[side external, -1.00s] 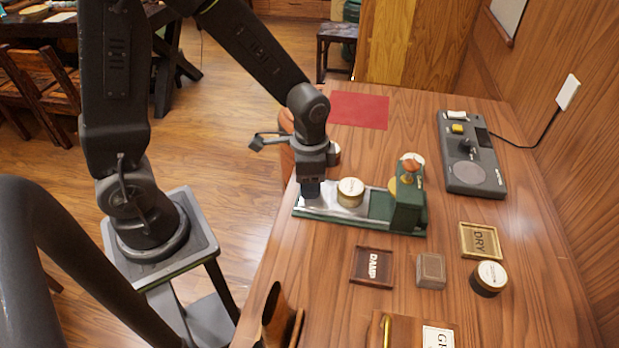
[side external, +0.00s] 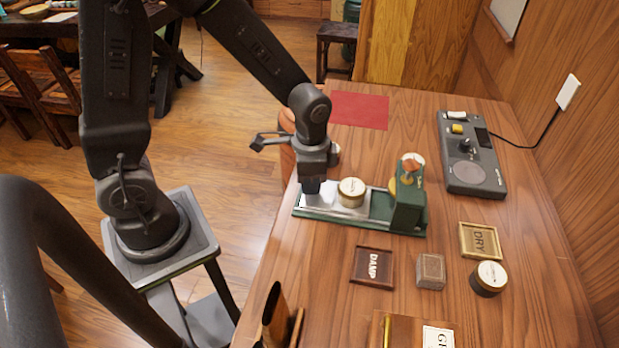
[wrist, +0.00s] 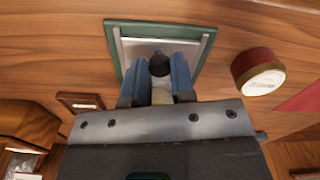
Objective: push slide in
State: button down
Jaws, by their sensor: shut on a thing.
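The slide is a pale metal plate (side external: 322,202) in a long green base (side external: 330,223). A round tin with a cream lid (side external: 352,190) sits on the plate. A green press housing (side external: 408,208) with an orange-brown topped knob stands at the base's right end. My gripper (side external: 312,188) is over the plate's left part, left of the tin. In the wrist view, my gripper's blue fingers (wrist: 160,82) are closed around a dark round knob (wrist: 160,64) above the plate. The knob's lower part is hidden.
A DAMP tray (side external: 373,267), a small brown block (side external: 431,271), a DRY tray (side external: 480,240) and a dark tin (side external: 489,279) lie in front and to the right. A grey control box (side external: 470,155) stands behind right. A red mat (side external: 360,110) lies at the back.

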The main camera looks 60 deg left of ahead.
aim_at(362, 188)
jog(key=w+d, duration=0.7)
jog(key=shift+w+d, duration=0.15)
jog(key=shift+w, duration=0.05)
jog(key=c, duration=1)
grip_release()
jog(key=shift+o, duration=0.2)
jog(key=shift+r, duration=0.1)
notch_tip(362, 188, up, 14)
jog(key=shift+s, duration=0.1)
